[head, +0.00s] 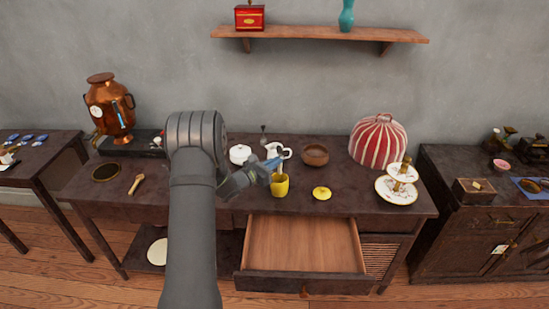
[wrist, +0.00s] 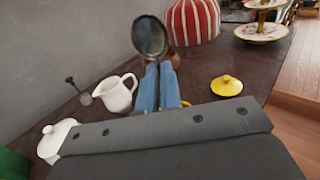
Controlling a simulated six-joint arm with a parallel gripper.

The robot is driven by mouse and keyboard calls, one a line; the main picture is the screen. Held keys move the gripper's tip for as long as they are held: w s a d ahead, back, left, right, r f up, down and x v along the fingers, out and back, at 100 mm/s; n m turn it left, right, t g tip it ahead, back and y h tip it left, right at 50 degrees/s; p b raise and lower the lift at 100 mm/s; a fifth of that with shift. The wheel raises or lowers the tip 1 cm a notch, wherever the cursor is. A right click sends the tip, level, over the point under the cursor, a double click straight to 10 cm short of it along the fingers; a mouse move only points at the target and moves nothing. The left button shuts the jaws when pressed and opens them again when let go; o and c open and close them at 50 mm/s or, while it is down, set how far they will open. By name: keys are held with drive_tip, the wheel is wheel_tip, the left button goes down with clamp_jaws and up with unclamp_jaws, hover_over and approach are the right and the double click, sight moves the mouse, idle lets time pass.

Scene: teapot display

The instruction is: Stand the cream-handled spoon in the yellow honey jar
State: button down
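The yellow honey jar (head: 280,189) stands upright on the dark table. In the wrist view only a bit of its yellow handle (wrist: 186,104) shows past my fingers. My gripper (head: 272,163) is just above the jar, its blue fingers (wrist: 158,88) close together around the spoon. The spoon's dark metal bowl (wrist: 150,37) sticks out beyond the fingertips in the wrist view. In the head view a tan handle (head: 279,170) runs down to the jar's mouth; how deep it reaches is hidden. The yellow lid (head: 321,193) lies to the right of the jar.
A white creamer (head: 284,152), a white lidded pot (head: 240,154) and a brown bowl (head: 315,155) stand behind. A striped red cover (head: 378,143) and tiered stand (head: 396,191) are at right. An open drawer (head: 303,243) juts out in front. A wooden utensil (head: 136,184) lies at left.

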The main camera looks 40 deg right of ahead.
drive_tip(key=shift+f, duration=3.05)
drive_tip(key=c, duration=1.5)
unclamp_jaws()
drive_tip(key=shift+c, duration=0.2)
drive_tip(key=shift+f, duration=0.1)
drive_tip(key=a, duration=1.7)
drive_tip(key=shift+a, duration=0.2)
drive_tip(key=shift+d, duration=0.1)
